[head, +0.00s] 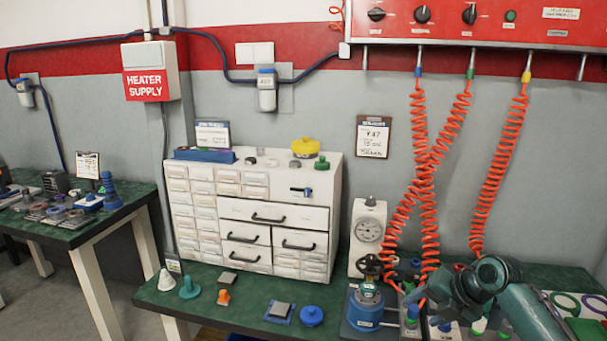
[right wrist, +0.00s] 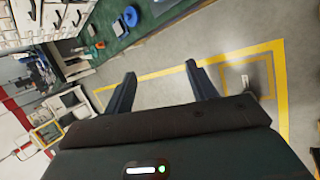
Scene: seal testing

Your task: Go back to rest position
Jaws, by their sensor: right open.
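My right gripper (right wrist: 160,88) shows in the right wrist view with its two dark fingers apart and nothing between them. Beyond the fingers lies bare grey floor with yellow lines. In the head view my right arm (head: 525,310) comes in from the bottom right, in front of the right part of the green bench (head: 205,309). Its fingertips are hard to make out there. My left gripper is in neither view.
A white drawer cabinet (head: 180,219) stands on the bench. A blue round device (head: 365,311) and a gauge (head: 369,230) stand left of my arm. Orange coiled hoses (head: 490,180) hang from the red panel (head: 590,33) close to it. A second table (head: 70,238) is at left.

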